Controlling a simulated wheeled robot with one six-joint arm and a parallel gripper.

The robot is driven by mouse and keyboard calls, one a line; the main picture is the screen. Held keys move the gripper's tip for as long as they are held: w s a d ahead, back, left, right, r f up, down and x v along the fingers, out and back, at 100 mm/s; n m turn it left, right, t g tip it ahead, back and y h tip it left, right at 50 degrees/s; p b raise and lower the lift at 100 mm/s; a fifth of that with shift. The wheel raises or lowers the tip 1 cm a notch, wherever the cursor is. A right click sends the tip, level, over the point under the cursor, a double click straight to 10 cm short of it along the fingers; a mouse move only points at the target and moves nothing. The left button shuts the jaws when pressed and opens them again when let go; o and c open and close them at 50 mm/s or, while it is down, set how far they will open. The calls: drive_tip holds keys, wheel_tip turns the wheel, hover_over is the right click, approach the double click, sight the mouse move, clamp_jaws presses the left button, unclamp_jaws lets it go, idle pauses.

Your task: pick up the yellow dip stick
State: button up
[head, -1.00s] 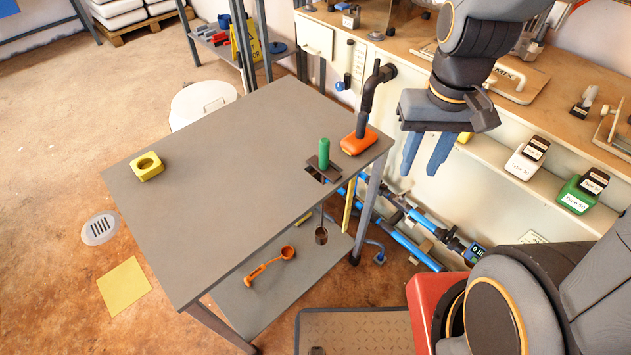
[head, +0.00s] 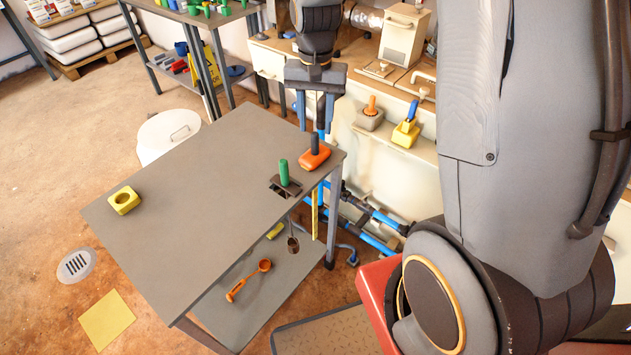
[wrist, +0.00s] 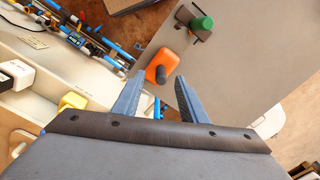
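A thin upright yellow strip (head: 314,215) shows below the table's right corner in the head view, by the table leg; I cannot tell whether it is the dip stick or joins anything above. Above it, an orange block (head: 314,156) with a black handle (head: 314,143) sits on the tabletop. The block also shows in the wrist view (wrist: 158,64). My gripper (head: 315,122) is open and empty, its fingers pointing down, behind the block in the head view. In the wrist view the block appears beyond and between my fingertips (wrist: 160,82).
A green handle (head: 284,172) stands in a dark bracket beside the orange block. A yellow block with a hole (head: 124,200) is at the table's left. The lower shelf holds an orange ladle (head: 248,280). The middle of the grey tabletop (head: 210,190) is clear.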

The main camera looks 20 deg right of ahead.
sight(315, 133)
drive_tip(key=shift+w, duration=0.35)
drive_tip(key=shift+w+f, duration=0.1)
drive_tip(key=shift+f, duration=0.25)
drive_tip(key=shift+w+d+f+p, duration=0.1)
drive_tip(key=shift+f+p, duration=0.55)
drive_tip(key=shift+f, duration=1.15)
drive_tip(key=shift+w+f+p, duration=0.1)
drive_tip(key=shift+f+p, duration=0.55)
drive_tip(key=shift+f, duration=1.15)
clamp_jaws()
